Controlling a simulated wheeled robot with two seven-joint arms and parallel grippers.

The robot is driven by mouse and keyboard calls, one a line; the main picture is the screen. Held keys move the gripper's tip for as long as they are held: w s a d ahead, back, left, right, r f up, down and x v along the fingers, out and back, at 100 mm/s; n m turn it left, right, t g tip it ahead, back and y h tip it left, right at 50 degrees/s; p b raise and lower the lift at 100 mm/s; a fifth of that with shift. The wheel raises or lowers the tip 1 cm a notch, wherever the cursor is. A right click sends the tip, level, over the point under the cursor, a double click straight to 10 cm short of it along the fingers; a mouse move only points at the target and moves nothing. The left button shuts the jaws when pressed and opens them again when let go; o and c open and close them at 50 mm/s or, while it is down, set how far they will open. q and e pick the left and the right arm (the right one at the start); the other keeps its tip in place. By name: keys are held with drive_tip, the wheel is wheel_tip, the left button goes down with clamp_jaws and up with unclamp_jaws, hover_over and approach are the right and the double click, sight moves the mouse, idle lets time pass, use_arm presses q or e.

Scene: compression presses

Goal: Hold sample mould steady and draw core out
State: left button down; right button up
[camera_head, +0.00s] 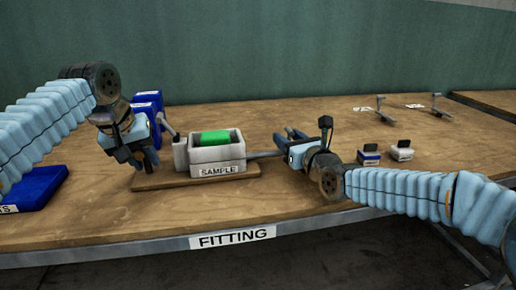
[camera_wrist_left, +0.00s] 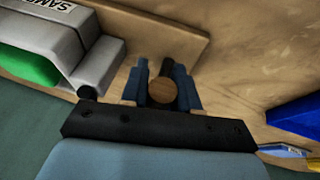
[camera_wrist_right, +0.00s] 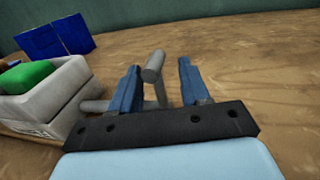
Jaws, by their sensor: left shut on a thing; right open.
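The sample mould (camera_head: 218,158) is a grey box labelled SAMPLE with a green filling (camera_head: 215,137), standing on a wooden board (camera_head: 190,181). It also shows in the left wrist view (camera_wrist_left: 100,57) and right wrist view (camera_wrist_right: 62,95). My left gripper (camera_head: 147,160) is at the board's left end, shut on an upright round wooden peg (camera_wrist_left: 162,91), beside the mould. A grey core rod (camera_head: 264,155) sticks out of the mould's right side and ends in a crossbar handle (camera_wrist_right: 153,67). My right gripper (camera_head: 289,135) is open, with the crossbar between its fingers, nearer the left one.
Blue bins (camera_head: 148,100) stand behind my left gripper, and a blue tray (camera_head: 38,186) lies at the left. Two small labelled blocks (camera_head: 400,151) and two grey T-shaped parts (camera_head: 436,105) are at the right. The table's front edge carries a FITTING label (camera_head: 233,238).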

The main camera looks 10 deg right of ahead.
use_arm(q)
drive_tip(key=shift+d, duration=0.1)
use_arm(e)
wheel_tip(320, 180, up, 10)
drive_tip(key=shift+f, duration=0.1)
use_arm(q)
drive_tip(key=c, duration=0.8)
unclamp_jaws()
drive_tip(key=shift+o, duration=0.2)
drive_tip(key=shift+r, duration=0.1)
